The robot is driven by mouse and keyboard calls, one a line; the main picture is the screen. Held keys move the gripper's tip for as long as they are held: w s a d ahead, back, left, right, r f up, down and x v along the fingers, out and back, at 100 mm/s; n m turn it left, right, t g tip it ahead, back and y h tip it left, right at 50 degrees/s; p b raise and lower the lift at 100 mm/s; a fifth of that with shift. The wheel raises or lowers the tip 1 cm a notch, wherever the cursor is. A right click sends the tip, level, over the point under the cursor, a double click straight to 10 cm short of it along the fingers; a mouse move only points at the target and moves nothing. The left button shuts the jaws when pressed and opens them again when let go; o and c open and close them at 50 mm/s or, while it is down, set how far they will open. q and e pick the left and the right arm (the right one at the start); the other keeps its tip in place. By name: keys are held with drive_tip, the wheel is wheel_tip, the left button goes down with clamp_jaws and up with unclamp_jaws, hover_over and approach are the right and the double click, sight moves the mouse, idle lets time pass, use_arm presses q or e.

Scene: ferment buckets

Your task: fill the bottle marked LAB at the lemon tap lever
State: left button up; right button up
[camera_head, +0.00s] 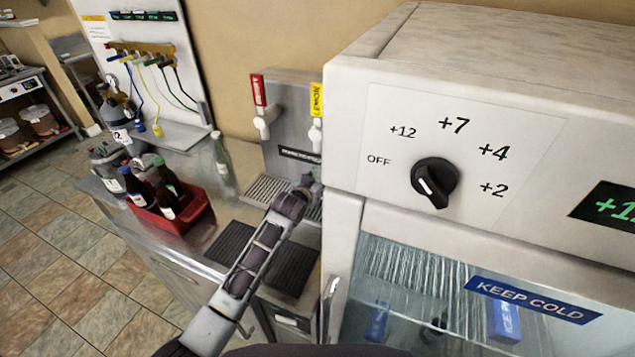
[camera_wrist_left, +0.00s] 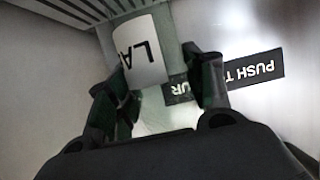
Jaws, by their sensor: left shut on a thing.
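The bottle marked LAB shows in the left wrist view by its white label (camera_wrist_left: 143,52), with the letters "LA" readable. My left gripper (camera_wrist_left: 160,80) is shut on this bottle, one finger on each side. In the head view my left gripper (camera_head: 308,184) is at the drip tray (camera_head: 262,188), below the lemon tap. The bottle is hidden there. The lemon tap lever (camera_head: 316,98) has a yellow plate and stands upright above a white tap body, close to the white cabinet. The cabinet hides part of the tap area. My right gripper is not in view.
A red-levered tap (camera_head: 258,92) is left of the lemon one. A clear bottle (camera_head: 222,165) stands left of the drip tray. A red crate (camera_head: 187,222) holds dark bottles on the counter. The white cooling cabinet (camera_head: 345,120) closely bounds the right side. A dark "PUSH" strip (camera_wrist_left: 255,70) marks the tap panel.

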use_arm(q)
drive_tip(key=shift+f, duration=0.55)
idle(2.8)
drive_tip(key=o, duration=1.2)
drive_tip(key=shift+o, duration=0.2)
drive_tip(key=shift+s, duration=0.1)
drive_tip(key=v, duration=1.1)
drive_tip(key=shift+s+r, duration=0.2)
drive_tip(key=shift+s, duration=0.15)
drive_tip(key=shift+a, duration=0.15)
